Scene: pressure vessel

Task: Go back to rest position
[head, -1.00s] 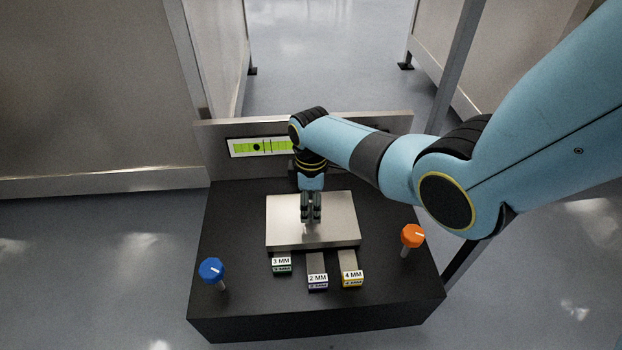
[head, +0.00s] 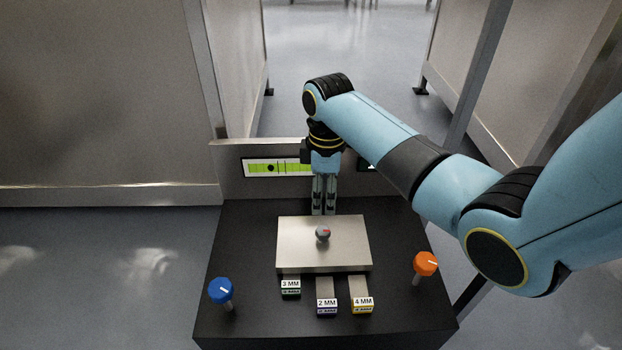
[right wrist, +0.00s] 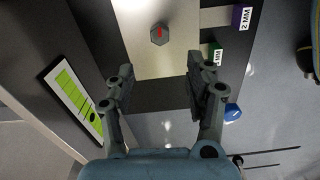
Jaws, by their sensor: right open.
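My right gripper (head: 324,194) is over the back part of the black console, behind the metal plate (head: 295,240). In the right wrist view my right gripper (right wrist: 160,90) is open, with nothing between its fingers. A grey knob with a red mark (head: 323,233) sits on the plate, apart from the fingers. The knob also shows in the right wrist view (right wrist: 159,34), beyond the fingertips. My left gripper is not in view.
The black console (head: 250,290) has a blue knob (head: 220,290), an orange knob (head: 426,263) and tabs labelled 3 MM (head: 290,287), 2 MM (head: 327,305) and 4 MM (head: 362,304). A back panel (head: 230,170) carries a green gauge (head: 262,168). Grey walls (head: 100,90) stand behind.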

